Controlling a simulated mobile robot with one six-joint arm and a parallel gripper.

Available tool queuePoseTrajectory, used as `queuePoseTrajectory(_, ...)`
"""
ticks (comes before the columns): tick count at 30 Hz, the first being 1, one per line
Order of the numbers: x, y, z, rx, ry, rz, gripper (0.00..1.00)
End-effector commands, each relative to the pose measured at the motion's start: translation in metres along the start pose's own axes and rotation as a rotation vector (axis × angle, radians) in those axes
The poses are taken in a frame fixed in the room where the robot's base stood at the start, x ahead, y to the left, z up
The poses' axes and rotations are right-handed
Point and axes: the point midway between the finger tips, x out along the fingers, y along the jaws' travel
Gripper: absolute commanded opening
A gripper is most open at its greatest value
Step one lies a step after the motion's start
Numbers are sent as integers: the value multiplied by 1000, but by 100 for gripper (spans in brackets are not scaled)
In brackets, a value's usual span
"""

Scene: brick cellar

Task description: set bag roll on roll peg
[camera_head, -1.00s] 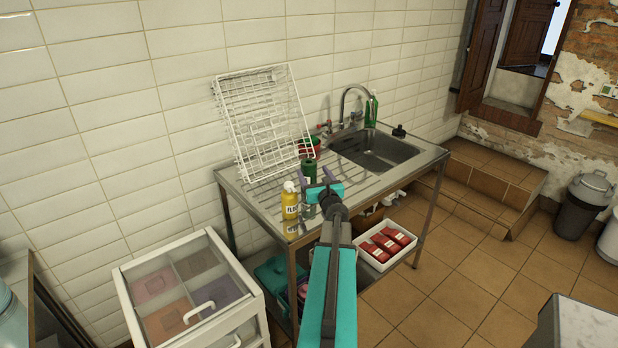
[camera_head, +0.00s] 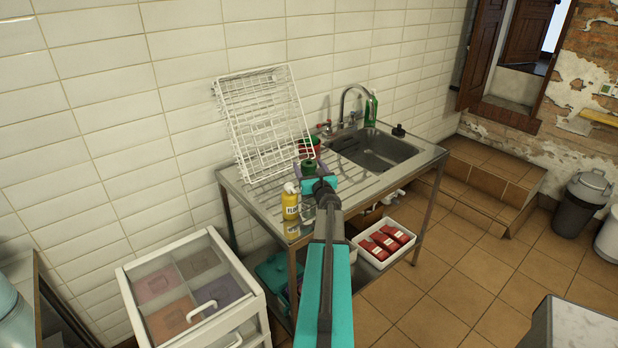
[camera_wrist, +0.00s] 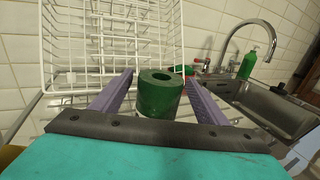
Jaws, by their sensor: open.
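In the head view the green roll (camera_head: 309,166) shows just beyond my gripper (camera_head: 312,177). I cannot make out a roll peg in either view.
A white wire rack (camera_head: 262,120) leans on the wall behind. A yellow bottle (camera_head: 290,203) stands close at left, and a red-and-green item (camera_head: 309,147) behind. The sink (camera_head: 374,152) and tap are at right. A white tray of red packs (camera_head: 360,246) sits below.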

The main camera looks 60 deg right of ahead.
Motion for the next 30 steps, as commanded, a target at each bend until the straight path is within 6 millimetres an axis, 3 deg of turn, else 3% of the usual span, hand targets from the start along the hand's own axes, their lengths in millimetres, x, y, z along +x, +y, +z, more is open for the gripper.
queuePoseTrajectory(11,0,0,0,0,0,0,68)
queuePoseTrajectory(21,0,0,0,0,-1,0,16)
queuePoseTrajectory(30,0,0,2,-1,-1,0,16)
